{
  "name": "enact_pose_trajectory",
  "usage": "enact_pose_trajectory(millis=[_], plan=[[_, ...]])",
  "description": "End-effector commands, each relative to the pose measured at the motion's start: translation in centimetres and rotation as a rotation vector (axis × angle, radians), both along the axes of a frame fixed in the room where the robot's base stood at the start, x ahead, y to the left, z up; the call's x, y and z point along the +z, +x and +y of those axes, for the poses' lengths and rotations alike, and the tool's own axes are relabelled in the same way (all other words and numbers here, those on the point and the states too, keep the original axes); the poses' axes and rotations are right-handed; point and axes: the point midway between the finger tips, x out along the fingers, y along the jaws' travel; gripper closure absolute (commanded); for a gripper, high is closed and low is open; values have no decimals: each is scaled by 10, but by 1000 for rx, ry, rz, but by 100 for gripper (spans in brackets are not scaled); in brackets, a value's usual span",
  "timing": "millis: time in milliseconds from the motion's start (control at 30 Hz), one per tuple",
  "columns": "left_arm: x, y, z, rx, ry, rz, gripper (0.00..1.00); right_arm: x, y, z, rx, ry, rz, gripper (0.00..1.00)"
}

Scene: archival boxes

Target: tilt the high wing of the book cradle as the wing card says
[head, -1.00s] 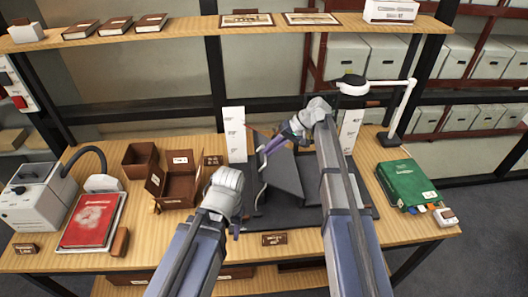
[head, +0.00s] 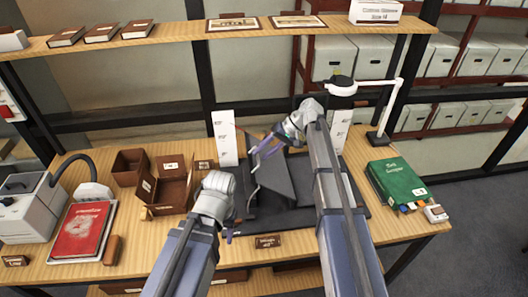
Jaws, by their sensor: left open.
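The book cradle (head: 345,207) is a dark grey stand in the middle of the table. One dark wing panel (head: 274,178) stands steeply tilted, with a pale curved piece at its left edge. Tall white cards with marks stand behind it at left (head: 225,138) and right (head: 340,130); their writing is too small to read. My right gripper (head: 261,149), with purple fingers, is at the wing's upper edge; whether it touches or grips is unclear. My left gripper (head: 230,232) is open, pointing down at the cradle's front left, apart from the wing.
A brown plaque (head: 267,241) is at the table's front edge. Brown open boxes (head: 172,187), a red book (head: 82,231) and a grey machine (head: 28,210) are at left. A green book (head: 397,182) and a lamp (head: 385,120) are at right. A shelf (head: 180,31) spans above.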

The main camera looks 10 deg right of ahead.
Motion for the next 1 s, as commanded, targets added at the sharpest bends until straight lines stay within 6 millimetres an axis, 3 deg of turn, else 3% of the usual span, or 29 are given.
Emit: enact_pose_trajectory(millis=[367,733,1000], plan=[[12,0,0,0,0,0,50,12,0,-7,1,2,-1,58],[52,0,0,2,-1,0,50,52,0,-44,-1,1,0,58],[57,0,0,5,-1,0,50,57,0,-54,0,0,0,58]])
